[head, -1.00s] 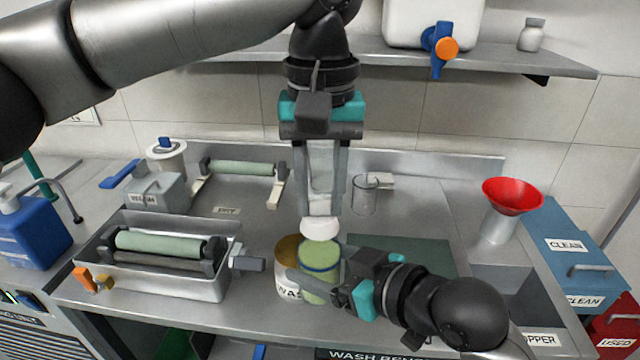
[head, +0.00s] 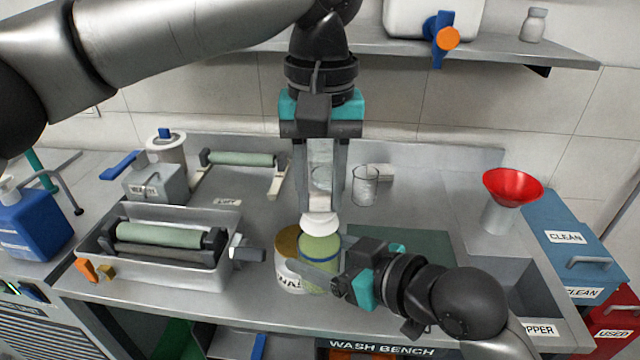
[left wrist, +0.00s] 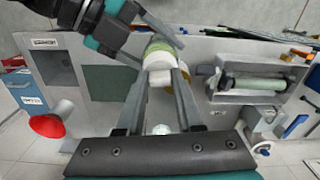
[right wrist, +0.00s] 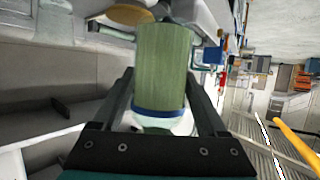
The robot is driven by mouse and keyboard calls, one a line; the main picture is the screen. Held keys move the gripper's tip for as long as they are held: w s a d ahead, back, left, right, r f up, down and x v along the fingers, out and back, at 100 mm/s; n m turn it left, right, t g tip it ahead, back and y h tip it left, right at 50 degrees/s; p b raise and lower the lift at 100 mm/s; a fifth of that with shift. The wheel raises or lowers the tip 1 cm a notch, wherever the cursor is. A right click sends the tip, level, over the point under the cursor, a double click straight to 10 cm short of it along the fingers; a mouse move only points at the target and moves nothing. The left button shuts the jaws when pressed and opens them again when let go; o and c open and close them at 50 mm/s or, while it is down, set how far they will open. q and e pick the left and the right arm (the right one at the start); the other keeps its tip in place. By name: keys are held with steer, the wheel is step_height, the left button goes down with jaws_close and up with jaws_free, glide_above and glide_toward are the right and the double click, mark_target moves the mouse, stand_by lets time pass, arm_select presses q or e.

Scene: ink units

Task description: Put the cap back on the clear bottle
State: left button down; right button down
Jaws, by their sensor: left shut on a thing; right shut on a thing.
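The clear bottle (head: 320,250), filled with green and ringed in blue near its top, stands upright at the bench's front. My right gripper (head: 318,271) is shut on its side; the bottle fills the middle of the right wrist view (right wrist: 160,65). My left gripper (head: 320,200) points down, shut on the white cap (head: 320,224). The cap is right over the bottle's mouth, which it hides. I cannot tell whether cap and bottle touch. The left wrist view shows the cap (left wrist: 158,60) between the fingertips, lined up with the bottle.
A round waste tub (head: 287,278) stands close against the bottle's left. A metal tray (head: 172,273) with a roller is further left. A glass beaker (head: 365,187) stands behind. A red funnel (head: 513,188) and the sink are right. A green mat (head: 415,245) lies behind my right arm.

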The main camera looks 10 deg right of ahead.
arm_select(q)
steer(key=shift+f, duration=0.1)
steer(key=shift+c, duration=2.4)
jaws_free()
step_height(320, 180, up, 12)
